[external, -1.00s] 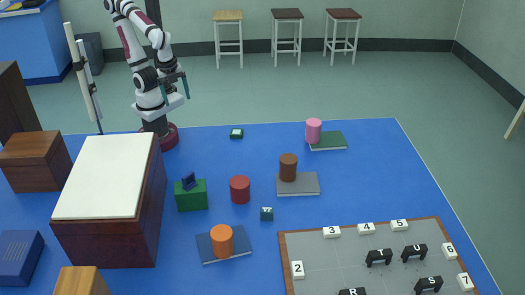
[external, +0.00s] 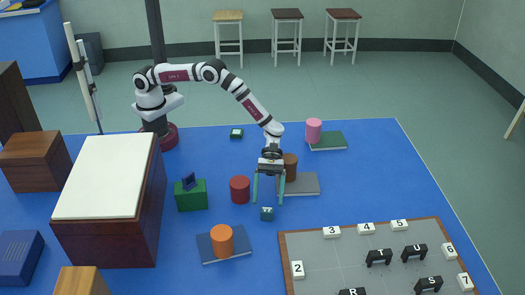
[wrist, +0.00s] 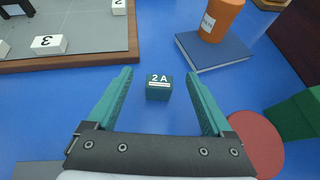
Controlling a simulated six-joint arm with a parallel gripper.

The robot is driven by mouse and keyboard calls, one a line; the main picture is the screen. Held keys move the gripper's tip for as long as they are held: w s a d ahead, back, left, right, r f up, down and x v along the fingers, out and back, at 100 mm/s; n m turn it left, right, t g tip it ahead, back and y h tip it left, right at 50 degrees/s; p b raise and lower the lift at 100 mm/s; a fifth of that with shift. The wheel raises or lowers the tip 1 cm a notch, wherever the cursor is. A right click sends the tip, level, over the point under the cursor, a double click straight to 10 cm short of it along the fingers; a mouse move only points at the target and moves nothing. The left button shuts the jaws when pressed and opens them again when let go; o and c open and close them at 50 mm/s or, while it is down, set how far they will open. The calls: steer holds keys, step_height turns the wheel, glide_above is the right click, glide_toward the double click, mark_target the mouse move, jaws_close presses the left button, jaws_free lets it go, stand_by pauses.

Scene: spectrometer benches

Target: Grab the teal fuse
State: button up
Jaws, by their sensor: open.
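The teal fuse (external: 267,214) is a small teal cube on the blue table. In the wrist view the fuse (wrist: 159,87) has a white label reading "2 A" on top. My gripper (external: 268,198) is open above the fuse, fingers pointing down. In the wrist view my gripper (wrist: 160,80) has its two teal fingers spread, and the fuse shows between and a little beyond the tips. Nothing is held.
A red cylinder (external: 240,189) stands left of the fuse. A brown cylinder (external: 290,167) on a grey slab (external: 310,185) is behind my gripper. An orange cylinder (external: 222,240) on a blue slab (external: 240,252) and a grey board (external: 330,262) are in front. Another small dark block (external: 236,133) lies farther back.

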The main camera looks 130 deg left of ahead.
mark_target(267, 208)
steer(key=f, duration=0.1)
steer(key=d+f, duration=0.1)
steer(key=f, duration=0.1)
steer(key=w+d+f, duration=0.1)
steer(key=shift+f, duration=0.15)
steer(key=shift+w+d+f, duration=0.1)
steer(key=shift+w+d, duration=0.05)
steer(key=shift+w, duration=0.05)
jaws_close()
